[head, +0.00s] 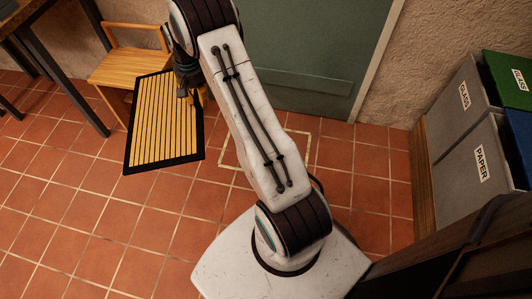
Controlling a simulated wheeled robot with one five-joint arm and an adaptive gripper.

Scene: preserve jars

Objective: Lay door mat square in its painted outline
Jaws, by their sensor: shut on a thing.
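The door mat (162,128) has yellow-brown stripes and a dark border. It is at the left of the head view, turned at a slight angle to the tiles. My gripper (195,95) is shut on the mat at its upper right edge; the fingertips are partly hidden by my arm. The painted outline (307,150) is a pale line on the tiled floor in front of the green door (305,60). The mat is left of the outline and apart from it. My arm hides much of the outline.
A wooden chair (128,62) stands just behind the mat, and a dark-legged table (60,70) is at the upper left. Grey bins labelled GLASS (464,95) and PAPER (482,163) stand at the right. Tiled floor is clear at the lower left.

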